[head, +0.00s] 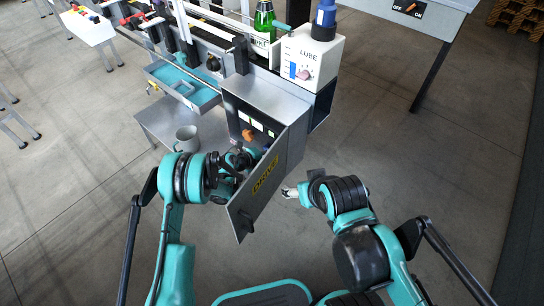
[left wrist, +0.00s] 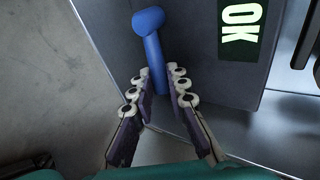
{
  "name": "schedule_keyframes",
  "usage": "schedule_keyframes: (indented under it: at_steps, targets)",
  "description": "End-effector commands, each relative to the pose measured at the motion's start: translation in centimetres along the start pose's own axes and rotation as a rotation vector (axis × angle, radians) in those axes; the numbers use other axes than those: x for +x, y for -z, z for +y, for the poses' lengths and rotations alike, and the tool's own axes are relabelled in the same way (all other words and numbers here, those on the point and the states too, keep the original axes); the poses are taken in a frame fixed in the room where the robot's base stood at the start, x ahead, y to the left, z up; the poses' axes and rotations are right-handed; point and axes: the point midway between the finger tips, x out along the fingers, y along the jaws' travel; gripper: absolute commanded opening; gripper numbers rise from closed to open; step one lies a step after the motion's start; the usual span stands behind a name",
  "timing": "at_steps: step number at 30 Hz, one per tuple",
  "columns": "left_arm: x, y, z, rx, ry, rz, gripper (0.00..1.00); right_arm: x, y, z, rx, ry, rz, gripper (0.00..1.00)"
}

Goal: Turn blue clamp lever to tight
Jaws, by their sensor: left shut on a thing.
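The blue clamp lever (left wrist: 152,50) shows in the left wrist view, with a rounded knob at its top and its shaft running down between my left fingers. My left gripper (left wrist: 162,95) is shut on the lower part of that shaft. In the head view my left gripper is mostly hidden behind its own wrist and the open cabinet door, and I cannot make out the lever there. My right gripper (head: 289,192) is to the right of the door, apart from it; it is too small to tell whether it is open.
The open door marked DRIVE (head: 266,178) stands between my two arms. An orange knob (head: 247,135) is inside the cabinet. A grey mug (head: 186,138) stands on the low shelf. A green OK label (left wrist: 241,28) is right of the lever. The LUBE box (head: 309,60) is above.

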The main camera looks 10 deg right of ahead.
Motion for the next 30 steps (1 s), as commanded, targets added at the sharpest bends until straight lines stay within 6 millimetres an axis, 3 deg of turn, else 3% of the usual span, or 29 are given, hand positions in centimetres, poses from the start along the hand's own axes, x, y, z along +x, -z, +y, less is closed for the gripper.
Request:
schedule_keyframes:
  at_steps: [23, 24, 26, 30]
  targets:
    - [0.42, -0.05, 0.53, 0.092, -0.013, -0.060, 0.00, 0.00, 0.00, 0.00, 0.000, 0.000, 0.000, 0.70]
    - [0.42, -0.05, 0.54, 0.092, -0.013, -0.060, 0.18, 0.01, 0.00, 0.00, 0.000, 0.000, 0.000, 0.70]
    - [0.42, -0.05, 0.54, 0.092, -0.013, -0.060, 0.33, 0.01, 0.00, 0.00, 0.000, 0.000, 0.000, 0.70]
    - [0.41, -0.05, 0.54, 0.091, -0.013, -0.060, 0.37, 0.00, 0.00, 0.00, 0.000, 0.000, 0.000, 0.70]
